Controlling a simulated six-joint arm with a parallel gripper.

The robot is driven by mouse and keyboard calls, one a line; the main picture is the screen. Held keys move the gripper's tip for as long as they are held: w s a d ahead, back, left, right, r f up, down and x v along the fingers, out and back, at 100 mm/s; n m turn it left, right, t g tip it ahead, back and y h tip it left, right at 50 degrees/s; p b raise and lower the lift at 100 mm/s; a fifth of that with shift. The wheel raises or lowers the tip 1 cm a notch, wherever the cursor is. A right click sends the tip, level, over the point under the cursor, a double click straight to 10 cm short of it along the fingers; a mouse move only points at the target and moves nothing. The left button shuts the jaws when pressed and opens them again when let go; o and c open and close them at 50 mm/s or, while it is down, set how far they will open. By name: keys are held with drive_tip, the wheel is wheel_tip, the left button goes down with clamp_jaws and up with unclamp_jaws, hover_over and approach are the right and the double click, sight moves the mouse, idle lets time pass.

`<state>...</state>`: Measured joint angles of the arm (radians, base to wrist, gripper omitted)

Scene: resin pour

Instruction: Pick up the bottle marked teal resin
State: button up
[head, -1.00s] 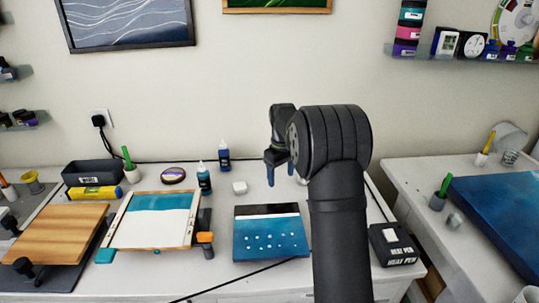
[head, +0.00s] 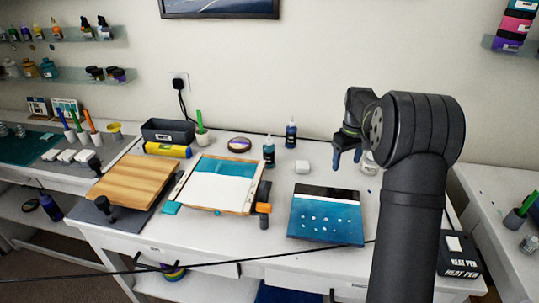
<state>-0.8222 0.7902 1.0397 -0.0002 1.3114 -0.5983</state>
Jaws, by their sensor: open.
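A teal bottle (head: 269,151) with a white cap stands upright on the white table, just behind the right corner of a framed panel. Its label is too small to read. A dark blue bottle (head: 291,134) stands a little farther back and to its right. My gripper (head: 347,160) hangs above the table to the right of both bottles, fingers pointing down. It is open and empty, apart from the bottles. A white jar (head: 369,163) is partly hidden behind my gripper and arm.
A heat pen box (head: 459,256) is at right.

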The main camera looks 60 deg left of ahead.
drive_tip(key=shift+c, duration=0.3)
drive_tip(key=s+a+r+m+t+y, duration=0.1)
drive_tip(key=s+a+r+t+y, duration=0.1)
drive_tip(key=s+a+r, duration=0.55)
drive_tip(key=m+y, duration=0.2)
drive_tip(key=y, duration=0.2)
approach(269, 140)
drive_tip(key=x, duration=1.1)
drive_tip(key=shift+f, duration=0.25)
clamp_jaws()
drive_tip(key=shift+r, duration=0.15)
